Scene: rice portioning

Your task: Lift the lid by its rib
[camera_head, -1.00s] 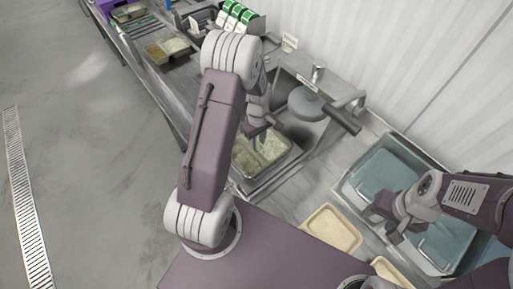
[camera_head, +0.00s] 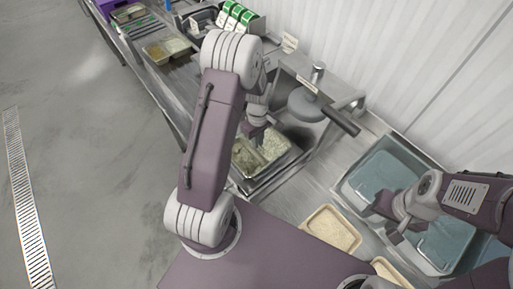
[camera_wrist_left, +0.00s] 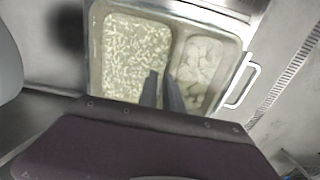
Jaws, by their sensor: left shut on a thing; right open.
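A steel two-part tray (camera_head: 290,158) stands on the counter below my left arm, with pale rice-like grains in one compartment and paler lumps in the other. In the left wrist view the same tray (camera_wrist_left: 240,50) fills the upper middle. My left gripper (camera_wrist_left: 161,78) is over the tray's middle, its fingers close together on the narrow rib of the lid, along the line between the compartments. The lid looks clear, and its edges are hard to make out. In the head view my left gripper (camera_head: 254,131) is partly hidden. My right gripper (camera_head: 388,222) is open above the blue bin.
A blue bin (camera_head: 350,190) is at the right. A shallow tray of grain (camera_head: 333,230) stands on the counter in front of it. A round grey pan (camera_head: 307,105) with a dark handle sits behind the two-part tray. Green-topped containers (camera_head: 238,14) are at the back.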

